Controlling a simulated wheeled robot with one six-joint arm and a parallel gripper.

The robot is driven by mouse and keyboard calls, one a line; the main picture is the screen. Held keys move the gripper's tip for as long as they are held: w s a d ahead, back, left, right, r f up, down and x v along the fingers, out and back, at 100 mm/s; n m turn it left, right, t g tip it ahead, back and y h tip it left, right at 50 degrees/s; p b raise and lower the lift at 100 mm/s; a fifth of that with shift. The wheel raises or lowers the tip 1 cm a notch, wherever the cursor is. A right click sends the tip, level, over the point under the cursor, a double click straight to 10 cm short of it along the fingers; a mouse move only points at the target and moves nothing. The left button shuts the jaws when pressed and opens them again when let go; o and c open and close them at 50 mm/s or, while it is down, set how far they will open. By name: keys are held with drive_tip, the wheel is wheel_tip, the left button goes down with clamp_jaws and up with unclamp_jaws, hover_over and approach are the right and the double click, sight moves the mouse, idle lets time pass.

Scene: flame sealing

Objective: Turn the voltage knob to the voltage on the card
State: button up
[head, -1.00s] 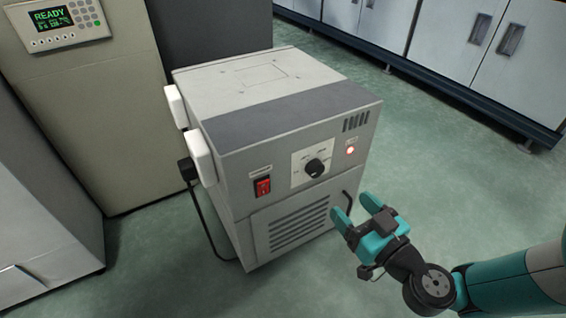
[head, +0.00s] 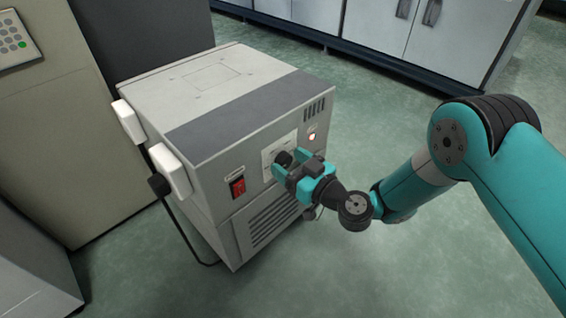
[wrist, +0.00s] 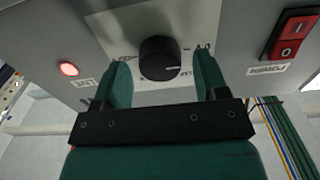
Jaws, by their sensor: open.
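The black round voltage knob (wrist: 159,58) sits on a pale dial plate on the front of the grey machine. A light mark on the knob points right in the wrist view. My gripper (wrist: 160,75) is open, with one teal finger on each side of the knob. A gap shows between the knob and each finger. In the head view my gripper (head: 285,166) is at the machine's front panel and partly hides the knob (head: 284,158) and dial plate. The dial's printing is mostly hidden or too small to read. I see no voltage card in these frames.
The grey machine (head: 190,120) stands on a green floor. A red power switch (head: 238,187) is left of the dial, and a lit lamp (head: 312,136) is right of it. White cabinets (head: 375,25) stand behind. A black cable (head: 180,225) hangs at the machine's left.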

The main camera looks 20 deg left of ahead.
drive_tip(key=c, duration=0.9)
